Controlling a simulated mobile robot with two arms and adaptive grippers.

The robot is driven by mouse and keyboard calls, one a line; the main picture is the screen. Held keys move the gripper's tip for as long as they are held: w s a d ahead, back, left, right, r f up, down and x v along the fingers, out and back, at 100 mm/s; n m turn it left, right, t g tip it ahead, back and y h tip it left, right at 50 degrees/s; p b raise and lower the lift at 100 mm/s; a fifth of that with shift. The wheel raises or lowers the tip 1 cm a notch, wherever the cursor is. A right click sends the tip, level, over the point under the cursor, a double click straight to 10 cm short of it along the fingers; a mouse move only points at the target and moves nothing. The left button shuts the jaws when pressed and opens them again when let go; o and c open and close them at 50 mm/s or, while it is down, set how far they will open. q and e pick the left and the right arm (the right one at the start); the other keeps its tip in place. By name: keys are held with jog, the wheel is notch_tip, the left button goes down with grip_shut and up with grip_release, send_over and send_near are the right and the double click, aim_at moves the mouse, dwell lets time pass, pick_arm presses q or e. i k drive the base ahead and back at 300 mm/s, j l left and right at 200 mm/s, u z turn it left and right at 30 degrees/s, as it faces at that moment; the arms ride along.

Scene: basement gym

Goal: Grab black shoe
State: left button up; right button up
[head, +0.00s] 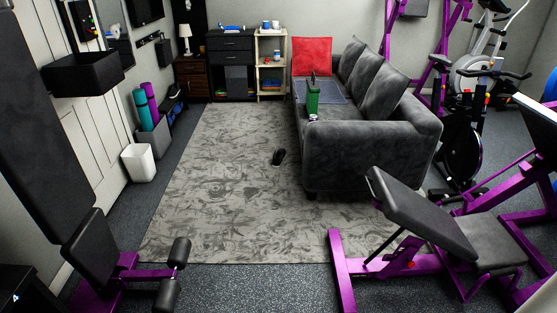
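A small black shoe (279,157) lies on the patterned grey rug (220,190), near the middle of the view. It is a little left of the grey sofa (372,150) and apart from it. It is small in the picture, so its fine shape is hard to make out. Neither of my grippers shows in the head view.
A purple-framed bench with rollers (90,255) stands at the front left, and a purple-framed padded bench (425,215) at the front right. A white bin (139,162) stands by the left wall. The rug between the benches is clear up to the shoe.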

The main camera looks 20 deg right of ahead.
aim_at(279, 155)
jog(key=i+z, duration=0.1)
jog(key=i, duration=0.45)
jog(key=i+j+z, duration=0.1)
jog(key=i, duration=0.4)
jog(key=i+j+z, duration=0.1)
jog(key=i, duration=0.45)
jog(key=i+j+z, duration=0.1)
jog(key=i, duration=0.45)
jog(key=i+u, duration=0.1)
jog(key=i, duration=0.4)
jog(key=i+l+u, duration=0.1)
jog(key=i, duration=0.4)
jog(key=i+l, duration=0.15)
jog(key=i, duration=0.3)
jog(key=i+l+u, duration=0.15)
jog(key=i, duration=0.35)
jog(key=i+j+u, duration=0.1)
jog(key=i, duration=0.6)
jog(key=i+j+u, duration=0.15)
jog(key=i, duration=0.6)
jog(key=i+z, duration=0.25)
jog(key=z, duration=0.15)
jog(key=i+j+z, duration=0.15)
jog(key=z, duration=0.25)
jog(key=i+j+z, duration=0.2)
jog(key=z, duration=0.2)
jog(key=i+j+z, duration=0.25)
jog(key=z, duration=0.15)
